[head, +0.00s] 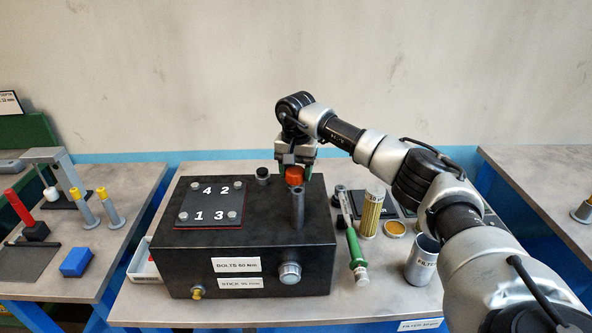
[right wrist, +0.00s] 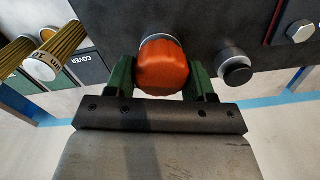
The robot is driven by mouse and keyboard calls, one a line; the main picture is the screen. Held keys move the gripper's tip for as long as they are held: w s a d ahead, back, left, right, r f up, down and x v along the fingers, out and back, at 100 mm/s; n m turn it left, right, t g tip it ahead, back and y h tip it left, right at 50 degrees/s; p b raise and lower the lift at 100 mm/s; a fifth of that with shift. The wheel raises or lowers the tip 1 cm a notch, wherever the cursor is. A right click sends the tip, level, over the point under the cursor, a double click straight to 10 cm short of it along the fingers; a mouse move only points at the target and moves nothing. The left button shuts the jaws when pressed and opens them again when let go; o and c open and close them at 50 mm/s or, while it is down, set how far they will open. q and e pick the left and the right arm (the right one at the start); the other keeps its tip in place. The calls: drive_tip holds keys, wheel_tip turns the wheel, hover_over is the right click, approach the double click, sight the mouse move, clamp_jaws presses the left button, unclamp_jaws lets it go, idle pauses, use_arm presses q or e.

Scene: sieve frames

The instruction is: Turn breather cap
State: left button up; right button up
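The orange-red ribbed breather cap (head: 294,175) sits on top of the dark box (head: 180,262), near its back right. In the right wrist view the cap (right wrist: 163,68) shows close up, with a pale ring at its base. My right gripper (head: 297,163) is at the cap from above. Its green fingers (right wrist: 163,82) stand on either side of the cap, very close to its sides. I cannot tell whether they touch or press on it. My left gripper is not in view.
A grey upright tube (head: 297,208) stands on the box just in front of the cap. A black knob (head: 262,175) is to its left, then a numbered bolt plate (head: 196,205).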

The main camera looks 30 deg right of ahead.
drive_tip(key=c, duration=0.4)
drive_tip(key=shift+m, duration=0.4)
drive_tip(key=m, duration=0.4)
drive_tip(key=shift+s+r+m+p, duration=0.1)
drive_tip(key=shift+m+p, duration=0.2)
drive_tip(key=shift+p, duration=0.05)
drive_tip(key=m, duration=0.6)
drive_tip(key=shift+s+d+p, duration=0.1)
drive_tip(key=shift+s+p, duration=0.05)
drive_tip(key=shift+p, duration=0.25)
drive_tip(key=m, duration=0.6)
drive_tip(key=shift+s+m+p, duration=0.15)
drive_tip(key=shift+m+p, duration=0.15)
drive_tip(key=shift+p, duration=0.05)
drive_tip(key=m, duration=0.5)
drive_tip(key=shift+a+m+p, duration=0.25)
drive_tip(key=shift+m+p, duration=0.1)
drive_tip(key=shift+m, duration=0.35)
